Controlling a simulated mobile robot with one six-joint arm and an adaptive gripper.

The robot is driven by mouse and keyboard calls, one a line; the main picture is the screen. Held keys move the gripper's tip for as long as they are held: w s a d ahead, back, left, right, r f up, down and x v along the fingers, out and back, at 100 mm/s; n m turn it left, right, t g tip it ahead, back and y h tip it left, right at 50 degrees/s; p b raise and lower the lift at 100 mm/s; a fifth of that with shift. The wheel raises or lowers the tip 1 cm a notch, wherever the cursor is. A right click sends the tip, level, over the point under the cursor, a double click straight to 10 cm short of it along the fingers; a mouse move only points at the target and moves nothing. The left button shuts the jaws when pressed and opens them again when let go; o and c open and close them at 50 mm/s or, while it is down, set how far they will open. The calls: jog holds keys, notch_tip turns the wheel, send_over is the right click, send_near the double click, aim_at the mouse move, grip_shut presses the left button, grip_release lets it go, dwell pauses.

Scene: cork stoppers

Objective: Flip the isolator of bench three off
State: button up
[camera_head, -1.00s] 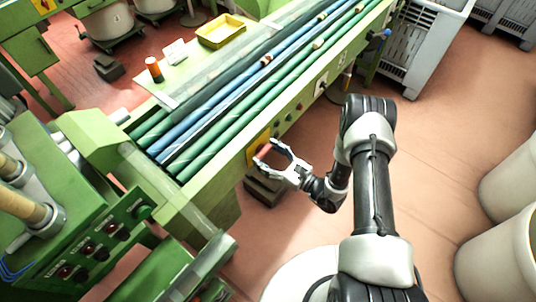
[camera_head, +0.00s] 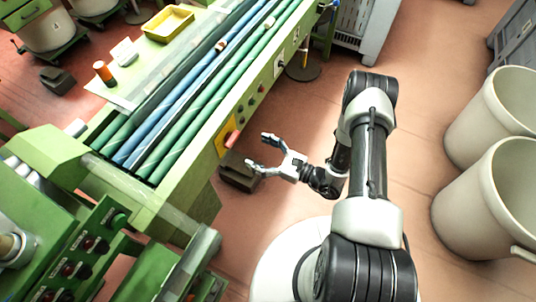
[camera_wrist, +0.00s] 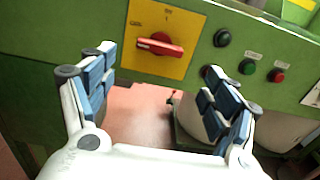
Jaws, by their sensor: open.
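The isolator is a red handle (camera_head: 232,139) on a yellow plate (camera_head: 223,146) on the side of the green bench. In the wrist view the red handle (camera_wrist: 160,45) lies near level across the yellow plate (camera_wrist: 185,64), with small markings above it. My gripper (camera_head: 258,150) is open and empty, a short way to the right of the handle and apart from it. In the wrist view its spread fingers (camera_wrist: 157,78) stand below and either side of the handle, with nothing between them. Whether a bench number is marked is too small to tell.
Green and red push buttons (camera_wrist: 248,67) sit right of the plate on the same panel. Blue and green rollers (camera_head: 190,98) run along the bench top. A dark block (camera_head: 238,172) is on the floor below. Pale bins (camera_head: 480,195) stand at right; floor between is clear.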

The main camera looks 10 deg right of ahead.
jog(key=v, duration=0.3)
jog(key=shift+s+d, duration=0.2)
jog(key=shift+s, duration=0.05)
jog(key=shift+r, duration=0.1)
jog(key=s+a+r+n+g+h, duration=0.1)
jog(key=s+a+r+n+g, duration=0.15)
jog(key=r+n+g, duration=0.4)
jog(key=s+a+r+n+g, duration=0.1)
jog(key=s+r+n+g, duration=0.2)
jog(key=r, duration=0.6)
jog(key=s+a+r+n+g+h, duration=0.1)
jog(key=s+a+r+n+g, duration=0.2)
jog(key=r+n, duration=0.4)
jog(key=s+d+r+n+t+h, duration=0.6)
jog(key=s+d+r+n+h, duration=0.3)
jog(key=d+r+h, duration=0.2)
jog(key=shift+s+d+r+h, duration=0.25)
jog(key=shift+s+r+h, duration=0.25)
jog(key=shift+r, duration=0.4)
